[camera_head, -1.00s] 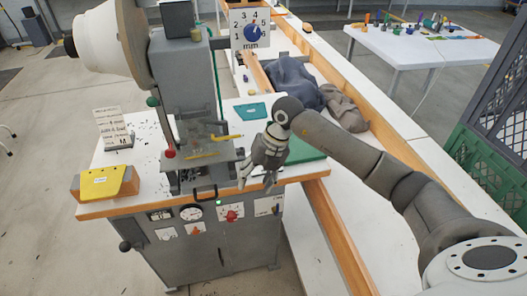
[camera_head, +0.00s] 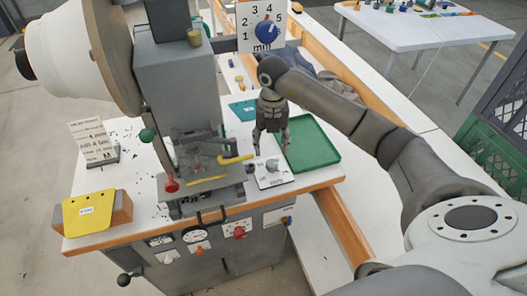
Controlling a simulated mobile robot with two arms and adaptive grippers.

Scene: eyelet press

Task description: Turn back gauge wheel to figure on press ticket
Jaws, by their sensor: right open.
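The press ticket (camera_head: 93,142) is a white card leaning on a stand at the bench's left; a "4 mm" line seems readable, the smaller print is not. A blue wheel (camera_head: 266,33) sits on an upright white plate marked with figures and "mm", behind the press. A grey knob on a white plate (camera_head: 271,178) lies on the bench right of the press. I cannot tell which is the back gauge wheel, nor read either setting. My right gripper (camera_head: 270,150) is open and empty, pointing down just above the grey knob. My left gripper is not in view.
The grey press (camera_head: 185,85) stands left of my right gripper, with a red knob (camera_head: 171,186) and yellow bars. A green tray (camera_head: 312,145) lies close right of the gripper. A yellow folder (camera_head: 88,212) is at front left. A teal card (camera_head: 243,110) lies behind.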

